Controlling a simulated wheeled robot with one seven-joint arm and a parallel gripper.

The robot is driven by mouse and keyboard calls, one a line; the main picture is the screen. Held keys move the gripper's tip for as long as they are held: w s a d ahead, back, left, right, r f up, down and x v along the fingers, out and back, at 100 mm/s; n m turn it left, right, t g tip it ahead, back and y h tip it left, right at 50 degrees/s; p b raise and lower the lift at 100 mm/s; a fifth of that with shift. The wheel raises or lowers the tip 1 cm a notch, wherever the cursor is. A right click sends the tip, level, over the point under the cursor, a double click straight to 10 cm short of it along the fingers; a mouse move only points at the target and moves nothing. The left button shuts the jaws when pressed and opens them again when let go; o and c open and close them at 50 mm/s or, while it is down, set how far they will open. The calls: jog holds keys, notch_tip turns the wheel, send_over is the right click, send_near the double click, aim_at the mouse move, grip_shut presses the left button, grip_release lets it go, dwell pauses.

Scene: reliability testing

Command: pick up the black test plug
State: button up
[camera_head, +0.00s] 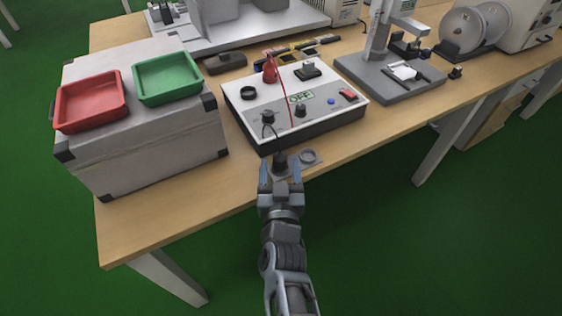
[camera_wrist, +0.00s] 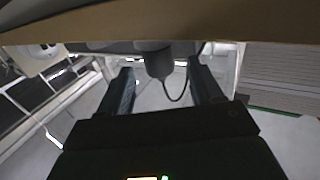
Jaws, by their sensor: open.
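The black test plug (camera_head: 280,163) is a dark, stubby cylinder at the front edge of the table, just in front of the white test console (camera_head: 318,118). A thin black cable runs from it up to the console's front. In the wrist view the plug (camera_wrist: 157,62) shows between my fingertips, with its cable looping to the right. My gripper (camera_head: 280,174) is open, with one blue-grey finger to each side of the plug in the picture. The fingers (camera_wrist: 159,78) show gaps on both sides of the plug. I cannot tell how deep the plug sits between them.
A grey ring (camera_head: 309,157) lies on the table right beside the plug. A grey case (camera_head: 145,138) carrying a red tray (camera_head: 91,101) and a green tray (camera_head: 167,78) stands at left. A grey stand (camera_head: 389,77) is at right. Bare table (camera_head: 190,210) shows along the front edge.

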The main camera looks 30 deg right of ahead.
aim_at(280, 157)
jog(key=shift+x, duration=1.8)
jog(key=shift+c, duration=0.5)
jog(key=c, duration=1)
jog(key=shift+o, duration=0.2)
jog(key=shift+r, duration=0.65)
notch_tip(280, 157, up, 3)
jog(key=shift+f, duration=0.2)
jog(key=s+d+r, duration=0.7)
jog(key=d, duration=0.1)
jog(key=w+a+f+n+t+y, duration=0.1)
jog(key=w+f+n+y, duration=0.1)
jog(key=w, duration=0.5)
jog(key=shift+f+y, duration=0.5)
jog(key=shift+f, duration=0.3)
